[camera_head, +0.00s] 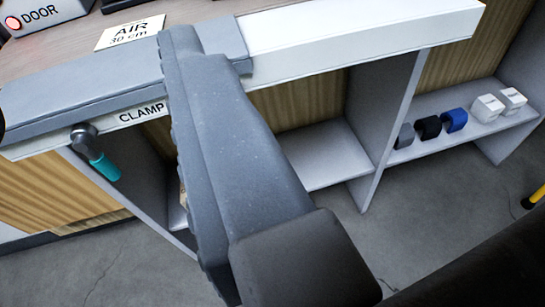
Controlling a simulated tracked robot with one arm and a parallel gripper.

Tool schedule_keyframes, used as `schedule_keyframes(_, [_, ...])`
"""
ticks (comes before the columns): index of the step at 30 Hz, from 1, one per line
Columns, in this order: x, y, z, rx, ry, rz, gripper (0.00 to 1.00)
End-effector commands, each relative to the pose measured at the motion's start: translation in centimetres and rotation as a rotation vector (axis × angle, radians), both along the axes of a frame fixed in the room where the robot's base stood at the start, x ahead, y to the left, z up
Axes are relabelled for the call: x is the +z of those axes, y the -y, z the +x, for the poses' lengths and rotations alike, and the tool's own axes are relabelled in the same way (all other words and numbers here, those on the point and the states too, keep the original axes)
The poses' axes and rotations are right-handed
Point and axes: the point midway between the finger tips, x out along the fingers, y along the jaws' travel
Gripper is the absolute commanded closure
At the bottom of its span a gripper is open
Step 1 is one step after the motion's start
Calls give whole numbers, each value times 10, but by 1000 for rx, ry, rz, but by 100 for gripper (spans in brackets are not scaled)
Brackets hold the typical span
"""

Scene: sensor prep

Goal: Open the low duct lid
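My gripper (185,45) reaches from the lower middle of the view up to the bench's front edge. Only one broad grey finger shape shows clearly, so I cannot tell whether it is open or shut. Its tip overlaps a long grey flat bar (80,92) that lies along the bench edge; I cannot tell if they touch. No label marks a duct lid, and I cannot tell whether this bar is it. A white beam (370,38) continues to the right from the bar's end.
The AIR 30 cm card (130,32) and DOOR box (42,14) are on the bench top. Blocks, including a blue one (454,120), sit on the right shelf (460,101). Grey floor is open below.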

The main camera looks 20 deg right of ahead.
Motion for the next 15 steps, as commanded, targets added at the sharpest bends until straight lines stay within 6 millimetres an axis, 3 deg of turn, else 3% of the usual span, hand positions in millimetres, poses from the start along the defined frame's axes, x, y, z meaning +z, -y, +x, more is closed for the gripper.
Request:
schedule_keyframes(1, [-31,1,-4,-21,-11,-26,53])
schedule_keyframes(6, [-83,11,-17,-88,6,-105,53])
schedule_keyframes(10, [-102,16,-24,-115,15,-146,53])
schedule_keyframes(15, [-108,20,-23,-127,21,-163,53])
